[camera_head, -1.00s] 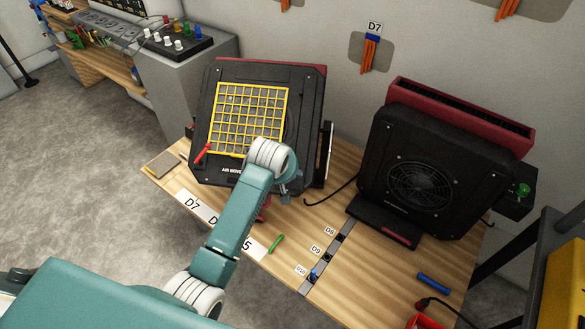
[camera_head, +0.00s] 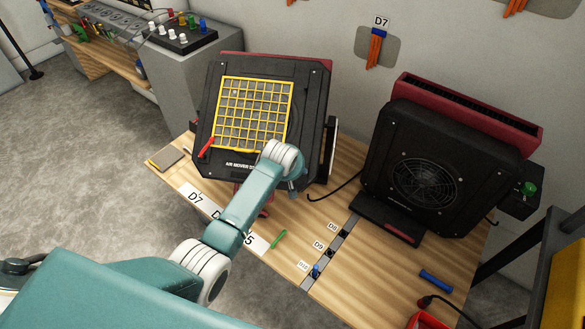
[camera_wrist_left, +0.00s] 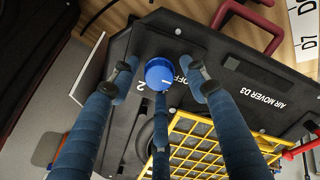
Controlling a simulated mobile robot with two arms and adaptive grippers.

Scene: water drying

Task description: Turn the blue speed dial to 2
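The blue speed dial (camera_wrist_left: 160,73) sits on the black panel of the air mover (camera_wrist_left: 233,60), labelled "AIR MOVER D3", in the left wrist view. "OFF" and "2" are printed beside it, and its white mark points toward the lower side of the picture. My left gripper (camera_wrist_left: 162,78) has its dark blue fingers spread around the dial, with gaps visible at the sides; contact cannot be told. In the head view my left arm reaches to the near side of the air mover (camera_head: 262,68); the dial and fingers are hidden there. My right gripper is not in view.
A second black and red blower (camera_head: 425,180) stands to the right on the wooden table (camera_head: 290,255). A green piece (camera_head: 278,239), a small blue peg (camera_head: 315,270) and a blue cylinder (camera_head: 435,281) lie nearer the front. A yellow grille (camera_head: 253,115) covers the air mover's face.

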